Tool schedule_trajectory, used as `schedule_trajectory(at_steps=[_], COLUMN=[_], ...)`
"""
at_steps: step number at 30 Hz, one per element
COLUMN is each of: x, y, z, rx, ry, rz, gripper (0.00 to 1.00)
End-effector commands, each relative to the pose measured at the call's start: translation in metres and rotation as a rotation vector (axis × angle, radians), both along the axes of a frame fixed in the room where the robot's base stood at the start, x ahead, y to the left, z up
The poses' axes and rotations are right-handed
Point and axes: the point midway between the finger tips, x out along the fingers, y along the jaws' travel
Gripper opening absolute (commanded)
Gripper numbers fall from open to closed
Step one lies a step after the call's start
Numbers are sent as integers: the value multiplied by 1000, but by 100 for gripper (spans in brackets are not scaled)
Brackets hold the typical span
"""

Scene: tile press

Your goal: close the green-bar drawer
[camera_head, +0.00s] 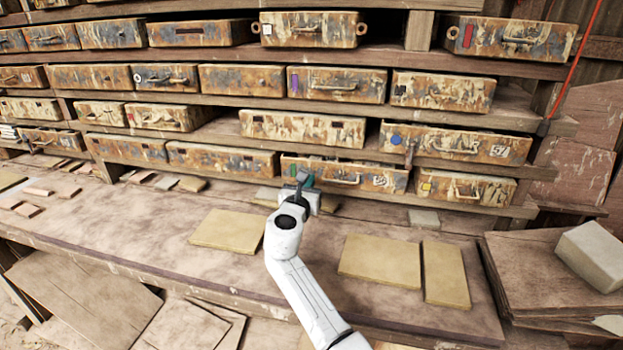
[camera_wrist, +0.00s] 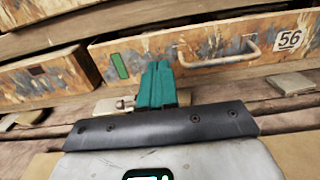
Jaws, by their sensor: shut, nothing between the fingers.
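The green-bar drawer (camera_head: 335,174) is rust-mottled and sits in the lowest row. In the wrist view the same drawer (camera_wrist: 205,62) shows a green bar (camera_wrist: 119,66) at its left, a metal handle (camera_wrist: 220,56) and a label reading 56. It looks near its shelf opening, but I cannot tell how far it sticks out. My gripper (camera_head: 304,180) is at its left end. In the wrist view the teal fingers (camera_wrist: 157,68) are shut and empty, in front of the face between green bar and handle. Whether they touch it is unclear.
A neighbouring drawer (camera_head: 220,161) stands left, and a yellow-marked drawer (camera_head: 462,188) right. Above is a blue-marked drawer (camera_head: 455,144). Tan tiles (camera_head: 380,260) lie on the bench (camera_head: 130,237) below. A grey block (camera_head: 592,255) rests on stacked boards at right.

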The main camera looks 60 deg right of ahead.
Motion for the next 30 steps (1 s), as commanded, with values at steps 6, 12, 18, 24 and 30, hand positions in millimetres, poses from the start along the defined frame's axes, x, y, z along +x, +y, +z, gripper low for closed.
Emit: schedule_trajectory(at_steps=[6, 12, 18, 24, 30], x=[-12, -24, -30, -32, -32], y=[37, 70, 89, 93, 93], z=[-2, -2, -2, -1, -1], rx=[-2, 0, 0, -1, -1], ry=[-1, 0, 1, 1, 2], rz=[5, 5, 4, 3, 3], gripper=[0, 0, 0, 0, 0])
